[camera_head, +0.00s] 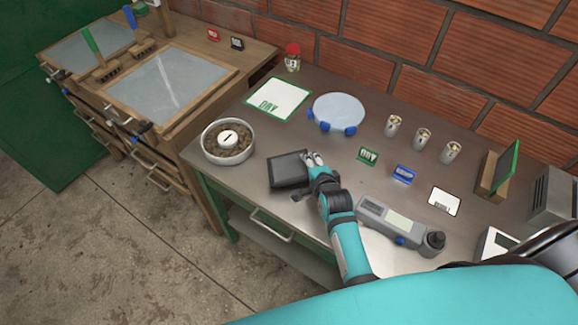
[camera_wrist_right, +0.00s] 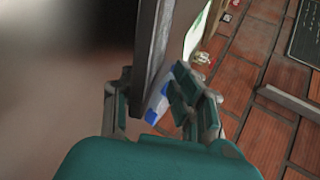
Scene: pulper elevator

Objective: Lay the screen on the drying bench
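My right gripper (camera_head: 314,160) is above the steel bench, at the right edge of a flat dark square piece (camera_head: 286,170). I cannot tell for sure whether this piece is the screen. In the right wrist view a dark slab (camera_wrist_right: 152,50) stands edge-on between the two fingers (camera_wrist_right: 155,105). It is close to the left finger, with a narrow gap showing beside the right finger, so the grip is unclear. Two wood-framed mesh screens (camera_head: 166,86) lie on the wooden drawer unit at left. My left gripper is not in view.
The steel bench (camera_head: 370,88) carries a green-edged DRY mat (camera_head: 279,98), a pale round disc (camera_head: 340,111) with blue tabs, a bowl of beans (camera_head: 226,148), several cups (camera_head: 422,138), a grey device (camera_head: 398,224) and a red-capped jar (camera_head: 292,58). A brick wall closes the back.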

